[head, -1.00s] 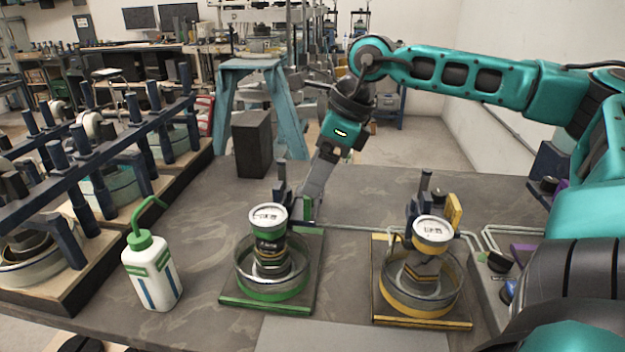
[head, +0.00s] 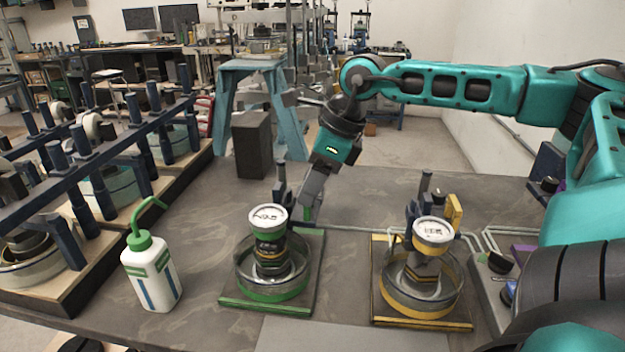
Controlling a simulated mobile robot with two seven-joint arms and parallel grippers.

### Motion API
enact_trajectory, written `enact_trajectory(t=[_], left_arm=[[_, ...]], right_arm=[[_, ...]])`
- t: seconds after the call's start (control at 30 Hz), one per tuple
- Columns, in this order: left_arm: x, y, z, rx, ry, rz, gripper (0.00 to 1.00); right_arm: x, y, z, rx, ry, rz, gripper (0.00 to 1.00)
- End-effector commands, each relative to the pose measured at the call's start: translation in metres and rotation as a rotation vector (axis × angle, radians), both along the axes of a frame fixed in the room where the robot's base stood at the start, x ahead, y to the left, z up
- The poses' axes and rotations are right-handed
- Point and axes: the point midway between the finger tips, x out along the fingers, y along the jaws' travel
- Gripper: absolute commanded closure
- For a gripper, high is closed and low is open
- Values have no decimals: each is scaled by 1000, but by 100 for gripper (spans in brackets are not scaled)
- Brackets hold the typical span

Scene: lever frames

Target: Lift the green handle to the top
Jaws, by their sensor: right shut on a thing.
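The green-trimmed device (head: 268,303) stands on the table, with a clear round dish and a dark cylinder topped by a white dial (head: 268,218). The green handle (head: 308,213) is a small green piece behind the dial on the right, mostly hidden by my gripper. My right gripper (head: 309,207) reaches down from the upper right and is shut on the green handle. Its fingertips are small and partly hidden here. My left gripper is not in view.
A similar yellow-trimmed device (head: 432,321) stands to the right. A white bottle with a green spout (head: 152,272) stands to the left. A rack (head: 90,150) of dark posts fills the left side. The table between bottle and rack is narrow.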

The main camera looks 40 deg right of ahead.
Motion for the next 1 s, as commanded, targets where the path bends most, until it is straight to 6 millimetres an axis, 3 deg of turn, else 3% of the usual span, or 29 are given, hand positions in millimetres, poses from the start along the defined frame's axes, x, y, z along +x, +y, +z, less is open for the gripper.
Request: enact_trajectory(t=[0.47, 0.57, 0.8, 1.0], left_arm=[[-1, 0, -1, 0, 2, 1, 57], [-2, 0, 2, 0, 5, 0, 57], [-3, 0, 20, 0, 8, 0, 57], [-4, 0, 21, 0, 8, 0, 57]], right_arm=[[0, 0, 0, -1, -2, -1, 100], [1, 0, 7, -1, -4, 0, 100], [2, 0, 48, -1, -12, -1, 99], [2, 0, 54, 0, -11, -2, 100]])
